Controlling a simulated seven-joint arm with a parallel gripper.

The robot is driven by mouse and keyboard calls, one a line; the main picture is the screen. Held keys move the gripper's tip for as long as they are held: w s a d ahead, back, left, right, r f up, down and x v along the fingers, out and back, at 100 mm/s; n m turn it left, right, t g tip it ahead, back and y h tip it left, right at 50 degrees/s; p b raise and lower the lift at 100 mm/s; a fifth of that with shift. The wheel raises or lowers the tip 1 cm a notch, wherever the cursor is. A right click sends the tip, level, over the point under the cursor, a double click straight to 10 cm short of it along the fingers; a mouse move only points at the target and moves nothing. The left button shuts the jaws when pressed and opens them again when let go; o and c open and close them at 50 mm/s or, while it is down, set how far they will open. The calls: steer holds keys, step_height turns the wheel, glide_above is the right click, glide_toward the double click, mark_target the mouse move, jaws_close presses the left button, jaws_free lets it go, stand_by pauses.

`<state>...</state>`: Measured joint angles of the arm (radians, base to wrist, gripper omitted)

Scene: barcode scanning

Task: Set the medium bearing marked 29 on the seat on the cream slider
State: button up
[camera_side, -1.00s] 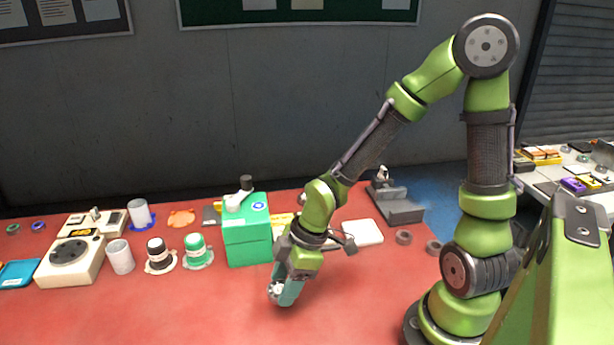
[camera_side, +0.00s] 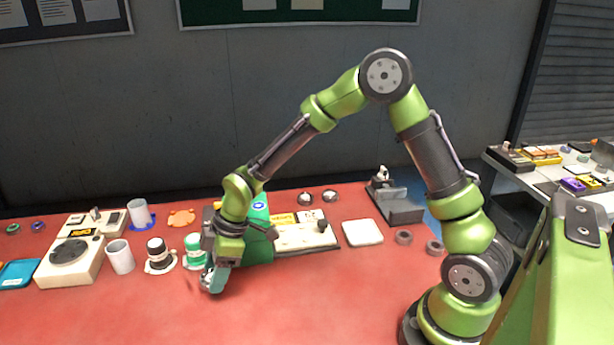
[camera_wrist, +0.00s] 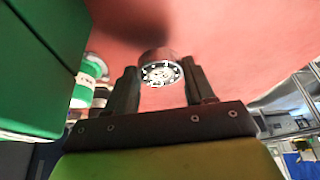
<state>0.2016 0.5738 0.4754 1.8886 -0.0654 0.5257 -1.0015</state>
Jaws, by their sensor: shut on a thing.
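My gripper (camera_side: 212,283) is low over the red table in the side view, left of the green box. In the wrist view its two dark fingers (camera_wrist: 161,88) are shut on a round metal bearing (camera_wrist: 160,70), with its ring of balls facing the camera. I cannot read a mark on it. A cream base with a yellow label and a dark knob (camera_side: 308,237), apparently the slider, lies right of the green box, partly hidden by it and my arm. I cannot make out its seat. Two shiny round metal pieces (camera_side: 306,197) (camera_side: 330,196) stand behind it.
The green box (camera_side: 259,228) stands close behind my wrist; its green side (camera_wrist: 35,65) fills the left of the wrist view. Green (camera_side: 194,248) and black (camera_side: 158,253) capped containers, a white cup (camera_side: 120,257) and a cream dial device (camera_side: 70,255) stand left. The front table is clear.

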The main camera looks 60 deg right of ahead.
steer(key=shift+w+a, duration=0.2)
steer(key=shift+w, duration=0.3)
steer(key=shift+f, duration=1.8)
steer(key=shift+f, duration=0.15)
steer(key=o, duration=1.1)
